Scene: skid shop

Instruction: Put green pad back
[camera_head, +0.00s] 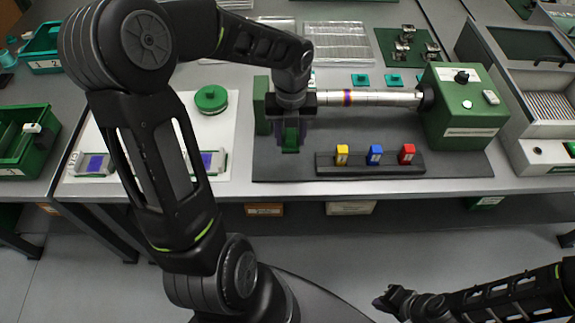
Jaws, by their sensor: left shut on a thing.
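My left gripper (290,132) points down over the dark base plate (270,168), just right of the upright green end block (261,106). It is shut on a small green piece (291,147), apparently the green pad, which shows between the fingers. Most of the piece is hidden, and I cannot tell whether it touches the plate. My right gripper (386,302) is low at the bottom right, away from the table, too small and dark to read its fingers.
A silvery shaft (375,98) runs to a green machine housing (465,112). Yellow (342,155), blue (375,155) and red (407,154) blocks stand in a dark rack (330,168). A round green object (211,99) lies on the white sheet (225,135) to the left.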

